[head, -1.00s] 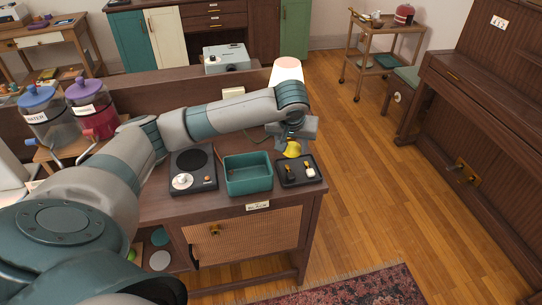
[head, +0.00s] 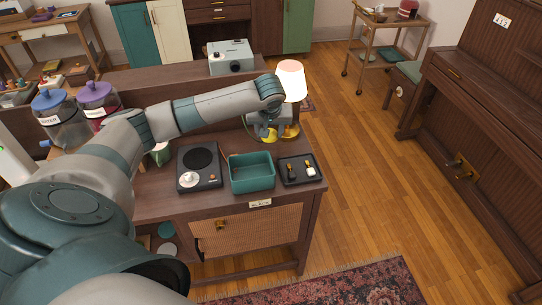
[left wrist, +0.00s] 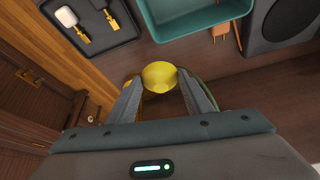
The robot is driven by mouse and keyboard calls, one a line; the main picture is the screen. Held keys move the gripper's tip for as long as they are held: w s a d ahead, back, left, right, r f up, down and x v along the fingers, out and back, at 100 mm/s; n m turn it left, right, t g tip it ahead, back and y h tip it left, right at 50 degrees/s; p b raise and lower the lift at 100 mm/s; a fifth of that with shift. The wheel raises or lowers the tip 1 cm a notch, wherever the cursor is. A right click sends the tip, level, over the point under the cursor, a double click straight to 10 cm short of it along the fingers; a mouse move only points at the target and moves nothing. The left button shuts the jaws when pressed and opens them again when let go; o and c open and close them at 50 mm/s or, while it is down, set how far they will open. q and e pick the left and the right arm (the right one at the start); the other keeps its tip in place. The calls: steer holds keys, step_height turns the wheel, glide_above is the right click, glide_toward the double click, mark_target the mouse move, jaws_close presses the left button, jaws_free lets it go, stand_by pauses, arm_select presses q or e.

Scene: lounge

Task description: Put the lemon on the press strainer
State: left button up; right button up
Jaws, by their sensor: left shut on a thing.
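The yellow lemon (left wrist: 159,77) sits between the two fingertips of my left gripper (left wrist: 160,88) in the left wrist view. The gripper is shut on it. In the head view my left gripper (head: 270,128) is over the back right of the cabinet top, just in front of the lamp. I cannot clearly make out the press strainer; the gripper hides part of that spot. My right gripper is not in view.
A lit lamp (head: 290,78) stands behind the gripper.

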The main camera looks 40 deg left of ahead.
mark_target(269, 139)
arm_select(q)
step_height(269, 139, down, 4)
steer(key=shift+r+p, duration=0.1)
steer(key=shift+p, duration=0.45)
steer(key=shift+f, duration=0.5)
steer(key=shift+f+p, duration=0.6)
steer(key=shift+f, duration=1.25)
steer(key=shift+f, duration=0.15)
steer(key=o, duration=1)
steer(key=shift+o, duration=0.2)
